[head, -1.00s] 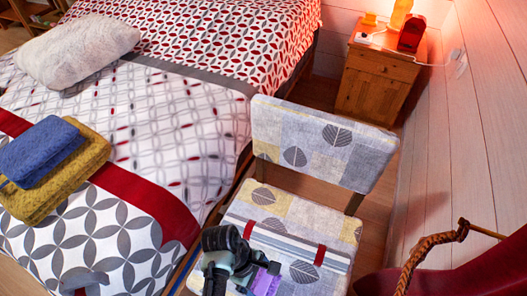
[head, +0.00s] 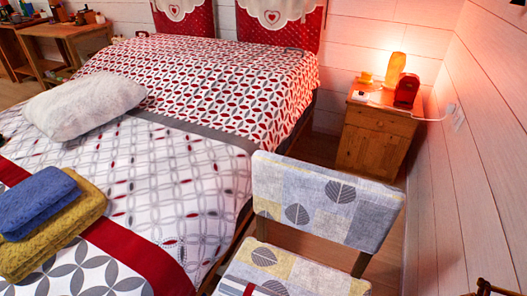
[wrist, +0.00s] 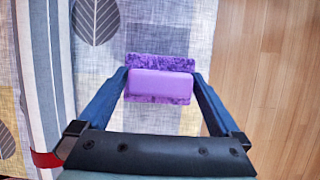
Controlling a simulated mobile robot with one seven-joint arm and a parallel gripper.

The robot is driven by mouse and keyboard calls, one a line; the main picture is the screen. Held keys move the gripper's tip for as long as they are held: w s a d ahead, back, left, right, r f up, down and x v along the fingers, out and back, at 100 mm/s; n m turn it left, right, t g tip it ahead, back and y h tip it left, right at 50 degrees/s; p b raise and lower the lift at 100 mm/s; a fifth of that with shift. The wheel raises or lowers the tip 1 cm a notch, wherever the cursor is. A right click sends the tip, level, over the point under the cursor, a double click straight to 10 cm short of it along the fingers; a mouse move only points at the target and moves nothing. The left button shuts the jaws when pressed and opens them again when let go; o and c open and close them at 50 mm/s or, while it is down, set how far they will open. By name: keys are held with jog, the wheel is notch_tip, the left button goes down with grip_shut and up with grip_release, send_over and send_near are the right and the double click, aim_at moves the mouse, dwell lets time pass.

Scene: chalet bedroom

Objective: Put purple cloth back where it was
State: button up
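The purple cloth (wrist: 160,83) shows in the wrist view as a small folded block, with a plain lighter part over a mottled darker part. My gripper (wrist: 160,80) has a dark blue finger against each side of it and appears shut on it. Below the cloth in the wrist view is the patterned chair seat (wrist: 160,35). The gap between cloth and seat is hard to judge. In the head view, neither my gripper nor the cloth shows. The chair (head: 328,205) there has a grey leaf-patterned backrest, and its seat is cut off by the bottom edge.
The bed (head: 180,175) fills the left and middle, with a blue towel (head: 35,200) on a mustard towel (head: 65,230) and a white pillow (head: 83,104). A wooden nightstand (head: 375,140) with an orange lamp (head: 396,68) stands behind the chair. Bare wooden floor (wrist: 268,80) lies beside the seat.

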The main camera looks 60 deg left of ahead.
jog(key=shift+r, duration=0.25)
jog(key=p+v, duration=0.4)
jog(key=v, duration=0.8)
